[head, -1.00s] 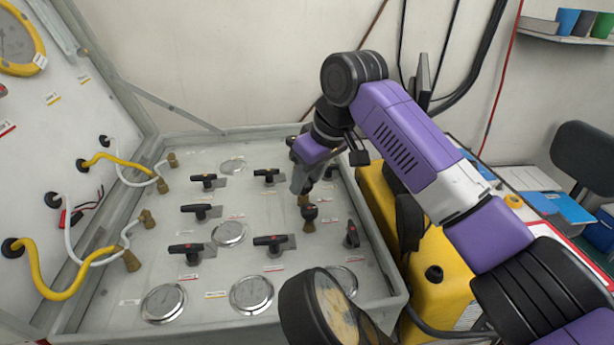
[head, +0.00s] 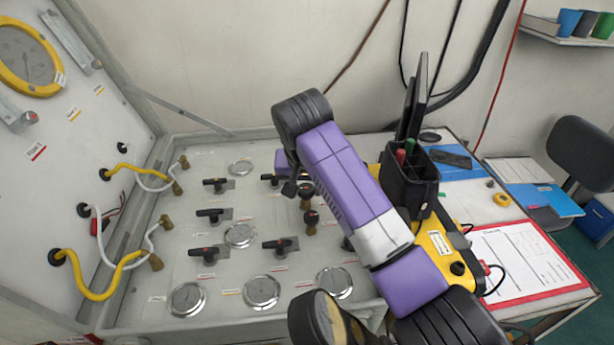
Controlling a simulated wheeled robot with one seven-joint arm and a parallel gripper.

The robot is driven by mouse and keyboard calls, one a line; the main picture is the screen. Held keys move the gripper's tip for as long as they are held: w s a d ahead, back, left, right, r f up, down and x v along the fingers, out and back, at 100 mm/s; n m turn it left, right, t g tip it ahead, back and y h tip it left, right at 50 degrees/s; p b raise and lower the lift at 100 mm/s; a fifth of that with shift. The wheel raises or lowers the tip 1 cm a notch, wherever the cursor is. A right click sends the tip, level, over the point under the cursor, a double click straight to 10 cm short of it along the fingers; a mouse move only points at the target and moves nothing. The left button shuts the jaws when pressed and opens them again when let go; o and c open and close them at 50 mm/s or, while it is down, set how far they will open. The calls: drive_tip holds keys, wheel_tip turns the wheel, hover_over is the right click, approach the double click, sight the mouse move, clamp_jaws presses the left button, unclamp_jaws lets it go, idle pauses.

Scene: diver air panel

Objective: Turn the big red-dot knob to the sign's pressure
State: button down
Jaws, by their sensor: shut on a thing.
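Black bar knobs with red dots stand on the grey panel (head: 185,235), among them a near-left knob (head: 205,252), a near-middle knob (head: 281,244) and a far-left knob (head: 216,183). I cannot tell which one is the big one. My gripper (head: 283,162) is low over the far middle of the panel, mostly hidden behind my purple forearm. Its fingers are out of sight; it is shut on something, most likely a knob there. Small tags lie by the knobs, but their print is too small to read, and I cannot pick out the pressure sign.
Several round gauges, including a near-middle one (head: 262,292), sit in the panel. Yellow and white hoses (head: 98,285) run at the left. A big yellow gauge (head: 30,62) hangs on the upright board. A yellow case (head: 440,250) and black pen holder (head: 410,185) stand at right.

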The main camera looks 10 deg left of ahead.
drive_tip(key=shift+a+r+m+h+p, duration=0.15)
drive_tip(key=shift+m+h+p, duration=0.65)
drive_tip(key=shift+m, duration=1.1)
drive_tip(key=c, duration=0.9)
unclamp_jaws()
drive_tip(key=shift+a, duration=0.1)
drive_tip(key=shift+b+v, duration=0.8)
drive_tip(key=shift+v, duration=3)
